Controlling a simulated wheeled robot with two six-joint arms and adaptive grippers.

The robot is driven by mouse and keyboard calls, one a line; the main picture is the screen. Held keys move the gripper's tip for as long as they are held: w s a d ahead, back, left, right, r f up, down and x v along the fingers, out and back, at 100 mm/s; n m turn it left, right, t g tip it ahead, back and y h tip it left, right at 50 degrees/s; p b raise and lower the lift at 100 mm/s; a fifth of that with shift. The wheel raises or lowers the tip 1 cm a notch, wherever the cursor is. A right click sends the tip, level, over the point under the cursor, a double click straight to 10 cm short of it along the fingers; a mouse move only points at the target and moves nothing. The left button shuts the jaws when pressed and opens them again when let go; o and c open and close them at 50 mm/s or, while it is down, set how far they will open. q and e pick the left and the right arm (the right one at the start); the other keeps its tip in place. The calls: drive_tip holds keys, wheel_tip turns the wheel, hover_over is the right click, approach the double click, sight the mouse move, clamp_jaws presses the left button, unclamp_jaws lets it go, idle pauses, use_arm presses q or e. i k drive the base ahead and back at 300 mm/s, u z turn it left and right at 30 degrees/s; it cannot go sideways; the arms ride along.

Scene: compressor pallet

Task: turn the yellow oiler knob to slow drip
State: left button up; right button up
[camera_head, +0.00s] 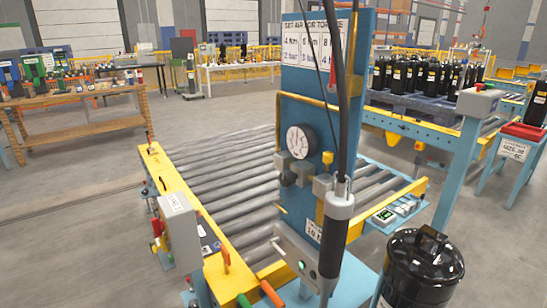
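The small yellow oiler knob (327,158) sits on top of a grey air-line unit (323,186) on the front of a blue upright panel (292,112). A round white pressure gauge (300,141) is to its left, with a dark regulator knob (288,178) below the gauge. The knob's setting is too small to read. Neither of my grippers shows in the head view, and nothing is touching the knob.
A grey and black hanging tool (336,235) on a dark hose hangs just right of the oiler. A roller conveyor (225,170) runs behind the panel. A black compressor (420,270) stands at the lower right.

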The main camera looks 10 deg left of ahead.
sight(327, 156)
drive_tip(key=u, duration=0.1)
drive_tip(key=k, duration=1.75)
drive_tip(key=z, duration=0.55)
drive_tip(key=i, duration=1.65)
